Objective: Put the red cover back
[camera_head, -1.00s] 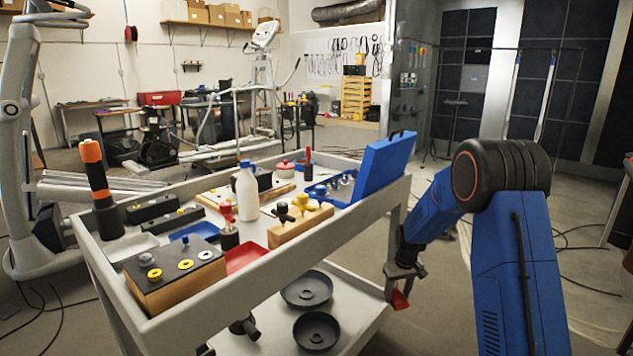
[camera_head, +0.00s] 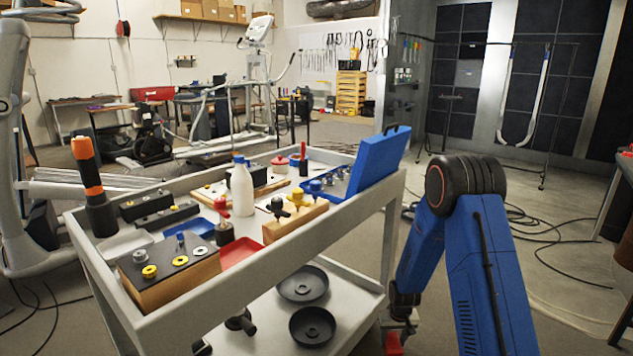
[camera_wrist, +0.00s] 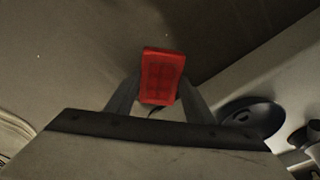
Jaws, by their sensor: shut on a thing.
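The red cover (camera_wrist: 162,76) is a small red block-like piece held between the fingers of my gripper (camera_wrist: 160,95) in the wrist view. In the head view the red cover (camera_head: 394,343) shows low at the bottom edge, under my gripper (camera_head: 400,328), to the right of the grey cart (camera_head: 385,225). My gripper is shut on it, with grey floor behind it in the wrist view. The gripper is small and partly cut off at the bottom of the head view. I cannot tell where the cover belongs.
The cart's upper shelf holds a white bottle (camera_head: 242,190), a red tray (camera_head: 238,252), a wooden block with rings (camera_head: 168,272) and an open blue case (camera_head: 378,160). Its lower shelf holds black dishes (camera_head: 312,325). Cables (camera_head: 560,262) lie on the floor at right.

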